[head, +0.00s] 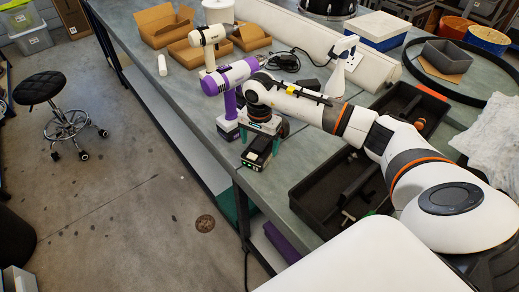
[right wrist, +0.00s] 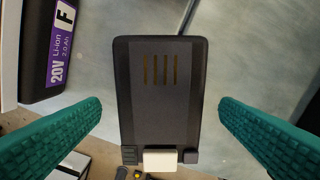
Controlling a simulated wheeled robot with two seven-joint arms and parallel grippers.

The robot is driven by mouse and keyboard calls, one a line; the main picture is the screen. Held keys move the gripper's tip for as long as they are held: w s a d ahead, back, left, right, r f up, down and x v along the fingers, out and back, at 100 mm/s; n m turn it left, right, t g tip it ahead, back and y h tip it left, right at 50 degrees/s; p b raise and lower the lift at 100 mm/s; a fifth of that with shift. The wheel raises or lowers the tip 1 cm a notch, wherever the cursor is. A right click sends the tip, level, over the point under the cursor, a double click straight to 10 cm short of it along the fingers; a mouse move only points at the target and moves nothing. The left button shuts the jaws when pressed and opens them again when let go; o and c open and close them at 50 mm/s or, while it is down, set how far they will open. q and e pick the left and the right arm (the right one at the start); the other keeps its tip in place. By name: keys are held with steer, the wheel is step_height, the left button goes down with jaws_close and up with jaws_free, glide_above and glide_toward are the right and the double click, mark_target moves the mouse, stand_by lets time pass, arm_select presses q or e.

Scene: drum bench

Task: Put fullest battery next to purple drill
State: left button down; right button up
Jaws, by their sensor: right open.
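The purple drill (head: 232,78) stands upright on the bench near its front edge. Its base with a purple "20V Li-ion" label (right wrist: 62,42) shows at the upper left of the right wrist view. A dark battery (head: 258,152) lies on the bench just right of the drill's base, close to it. In the right wrist view this battery (right wrist: 160,95) shows its slotted top between my fingers. My right gripper (head: 264,134) is over it, open, with green fingers apart from its sides. The battery's charge marks are too small to read. My left gripper is out of view.
A black tray (head: 302,192) with loose items lies to the right, and a second black tray (head: 434,112) behind it. A cream drill (head: 208,38) and cardboard boxes (head: 157,32) stand farther back. The bench's front edge is close to the battery.

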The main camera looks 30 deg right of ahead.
mark_target(259, 145)
step_height(259, 145, up, 9)
steer(key=b, duration=0.1)
steer(key=shift+b, duration=0.3)
steer(key=shift+f, duration=0.15)
